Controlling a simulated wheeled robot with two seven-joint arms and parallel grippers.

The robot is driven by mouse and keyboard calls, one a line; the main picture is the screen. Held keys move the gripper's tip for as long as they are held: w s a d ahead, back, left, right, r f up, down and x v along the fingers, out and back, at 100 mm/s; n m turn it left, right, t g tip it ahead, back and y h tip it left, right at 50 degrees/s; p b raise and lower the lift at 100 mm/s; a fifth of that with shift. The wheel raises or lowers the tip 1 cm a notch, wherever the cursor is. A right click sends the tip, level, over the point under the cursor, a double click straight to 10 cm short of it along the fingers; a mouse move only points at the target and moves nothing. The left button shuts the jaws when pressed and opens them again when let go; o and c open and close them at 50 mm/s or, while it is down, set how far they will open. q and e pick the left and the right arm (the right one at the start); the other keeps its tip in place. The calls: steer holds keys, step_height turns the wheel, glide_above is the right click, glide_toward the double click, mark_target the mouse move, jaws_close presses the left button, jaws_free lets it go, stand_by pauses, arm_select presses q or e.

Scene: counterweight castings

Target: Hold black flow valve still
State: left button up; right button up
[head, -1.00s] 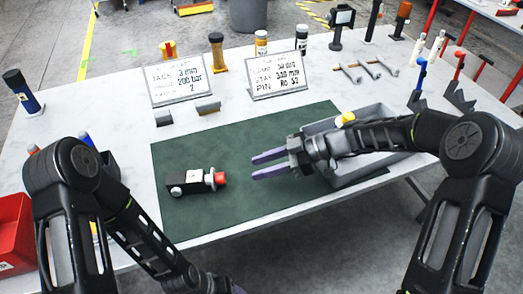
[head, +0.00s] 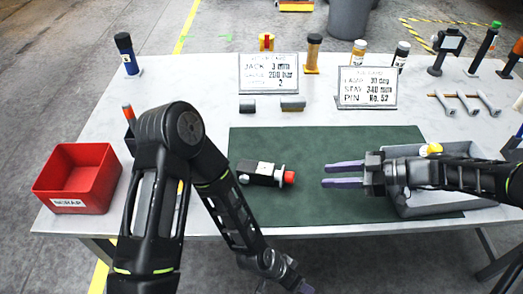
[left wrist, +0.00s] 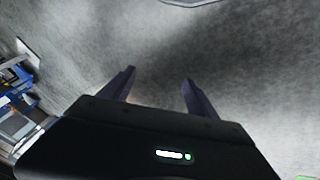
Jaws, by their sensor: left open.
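The black flow valve (head: 262,173) lies on its side on the green mat (head: 290,215), with a red knob at its right end and pale fittings. My right gripper (head: 324,176) is above the mat to the right of the valve, fingers parted and empty, pointing at the red knob with a gap between. My left gripper (head: 300,287) is low at the bottom edge of the head view, in front of the table and away from the valve. In the left wrist view its two fingers (left wrist: 158,78) are spread, with only grey floor beyond.
A grey tray (head: 425,209) sits under my right forearm, with a yellow-topped item (head: 431,149) there. A red scrap bin (head: 76,180) stands at the left table end. Two sign cards (head: 268,74) and several upright cylinders line the back.

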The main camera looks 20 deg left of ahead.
arm_select(q)
steer(key=w+d+r+m+h, duration=0.25)
steer(key=d+r+m, duration=0.3)
steer(key=d, duration=0.35)
steer(key=d+r+m+g, duration=0.1)
steer(key=d+r+m, duration=0.6)
steer(key=r, duration=0.4)
steer(key=d+r+m, duration=0.7)
steer(key=r+m, duration=0.1)
steer(key=r, duration=0.4)
steer(key=w+a+r+n+t+y, duration=0.1)
steer(key=w+a+r+n, duration=0.1)
steer(key=w+a+r, duration=0.5)
steer(key=n+g+y, duration=0.2)
steer(key=n+y, duration=0.4)
steer(key=y, duration=0.1)
glide_above(259, 167)
steer(key=f, duration=0.6)
steer(key=shift+d+f, duration=0.15)
steer(key=shift+d, duration=0.1)
steer(key=shift+s+a, duration=0.1)
steer(key=shift+a, duration=0.15)
